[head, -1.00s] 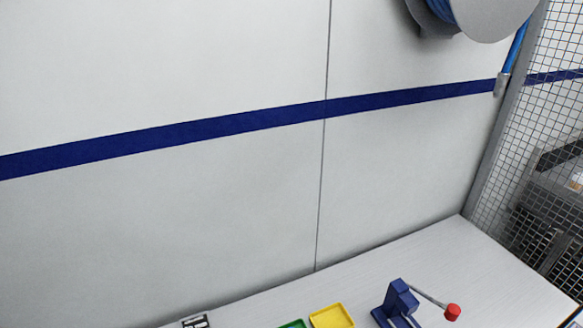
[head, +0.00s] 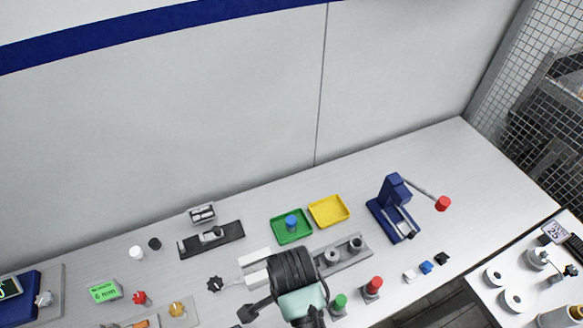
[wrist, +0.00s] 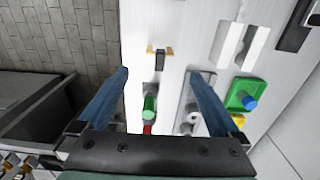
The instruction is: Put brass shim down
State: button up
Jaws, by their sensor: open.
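A small brass-coloured strip (wrist: 168,51), which looks like the brass shim, shows in the wrist view at the bench's edge. A dark piece crosses its middle; I cannot tell how the two are joined. My gripper (wrist: 159,74) is open, with its two blue-grey fingers wide apart and nothing between their tips. The strip appears beyond the fingertips, apart from them. In the head view my dark and mint arm (head: 303,303) hangs over the front of the bench and hides part of it; I cannot make out the shim there.
A green tray (head: 280,236) with a blue-topped piece and a yellow tray (head: 329,211) stand behind my arm. A grey fixture (head: 344,262), green plunger (head: 339,303) and red plunger (head: 374,287) are to the right. A blue press (head: 394,208) stands farther right. The back right bench is clear.

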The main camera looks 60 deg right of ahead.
jog(key=shift+r, duration=0.7)
